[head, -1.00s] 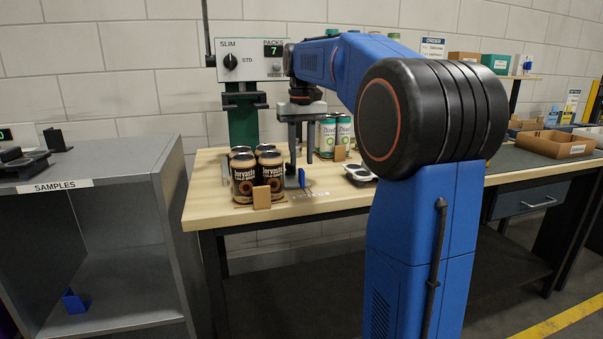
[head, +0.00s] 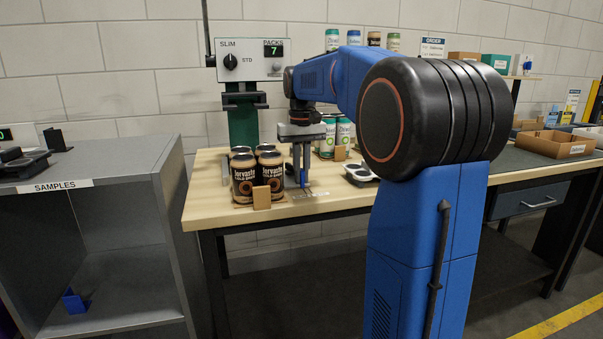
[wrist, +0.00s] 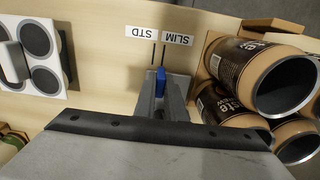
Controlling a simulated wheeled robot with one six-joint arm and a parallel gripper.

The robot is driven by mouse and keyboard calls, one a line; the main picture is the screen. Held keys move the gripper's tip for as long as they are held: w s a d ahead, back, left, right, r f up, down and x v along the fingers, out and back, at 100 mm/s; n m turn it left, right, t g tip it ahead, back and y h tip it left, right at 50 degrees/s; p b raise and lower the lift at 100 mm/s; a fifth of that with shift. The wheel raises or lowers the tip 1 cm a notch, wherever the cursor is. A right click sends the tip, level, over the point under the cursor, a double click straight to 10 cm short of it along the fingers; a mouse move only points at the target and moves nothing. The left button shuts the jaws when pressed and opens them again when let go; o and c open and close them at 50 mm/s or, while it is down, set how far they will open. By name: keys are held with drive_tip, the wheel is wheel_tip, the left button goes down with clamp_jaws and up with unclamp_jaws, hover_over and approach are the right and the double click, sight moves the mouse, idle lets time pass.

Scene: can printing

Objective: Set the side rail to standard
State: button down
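The side rail's blue tab (wrist: 160,82) stands upright by the STD label (wrist: 138,32) and the SLIM label (wrist: 177,39) in the wrist view. It appears nearer the line under SLIM. In the head view the tab (head: 303,179) shows at the lower end of my gripper (head: 302,176), which points down at the table. My gripper's grey fingers are close together on both sides of the tab in the wrist view and look shut on it. The rest of the rail is mostly hidden by the gripper.
Brown cans (head: 243,180) stand in a holder close beside the gripper. Green-and-white cans (head: 343,135) stand behind. A pad with dark round cups (wrist: 38,40) lies on the other side. A SLIM/STD dial panel (head: 250,60) reads 7 packs.

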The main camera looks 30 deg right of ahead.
drive_tip(key=shift+s+d, duration=0.25)
drive_tip(key=shift+d, duration=0.65)
drive_tip(key=c, duration=1.8)
unclamp_jaws()
drive_tip(key=shift+d, duration=0.15)
wheel_tip(320, 180, up, 17)
drive_tip(key=shift+r, duration=0.2)
